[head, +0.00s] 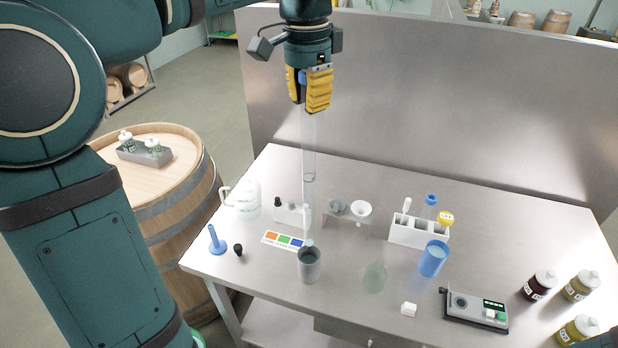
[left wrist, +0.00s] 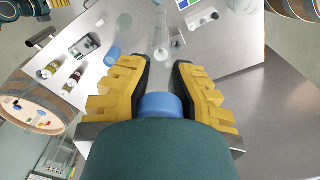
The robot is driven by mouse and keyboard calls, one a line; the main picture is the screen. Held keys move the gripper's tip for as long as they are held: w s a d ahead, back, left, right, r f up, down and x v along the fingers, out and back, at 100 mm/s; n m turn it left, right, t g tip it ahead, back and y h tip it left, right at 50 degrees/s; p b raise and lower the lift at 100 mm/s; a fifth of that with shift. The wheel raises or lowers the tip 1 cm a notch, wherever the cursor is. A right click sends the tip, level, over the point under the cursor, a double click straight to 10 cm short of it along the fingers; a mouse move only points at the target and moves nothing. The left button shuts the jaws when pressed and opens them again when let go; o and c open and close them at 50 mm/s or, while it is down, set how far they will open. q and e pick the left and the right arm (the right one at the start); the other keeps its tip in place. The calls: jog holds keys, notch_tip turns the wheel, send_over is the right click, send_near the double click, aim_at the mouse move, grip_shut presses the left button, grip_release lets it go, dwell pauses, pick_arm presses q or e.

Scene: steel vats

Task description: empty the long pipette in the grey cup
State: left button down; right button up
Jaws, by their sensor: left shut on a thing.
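My left gripper (head: 310,104) is high over the table, with its yellow fingers shut on the long pipette. The pipette (head: 309,145) is a clear tube and hangs roughly upright below the fingers. Its blue top (left wrist: 163,105) shows between the fingers in the left wrist view. The grey cup (head: 308,268) stands upright on the steel table, below the pipette in the head view. The pipette's lowest part is hard to make out against the pale things behind it, so I cannot tell whether its tip is inside the cup. My right gripper is not in view.
Behind the cup are a colour card (head: 283,241), a clear jug (head: 247,200) and a white funnel stand (head: 350,213). A greenish glass (head: 375,278), a blue cup (head: 433,259), a white rack (head: 418,233) and a meter (head: 475,310) stand to the right.

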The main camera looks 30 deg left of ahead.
pick_arm(q)
jog(key=shift+r, duration=1.6)
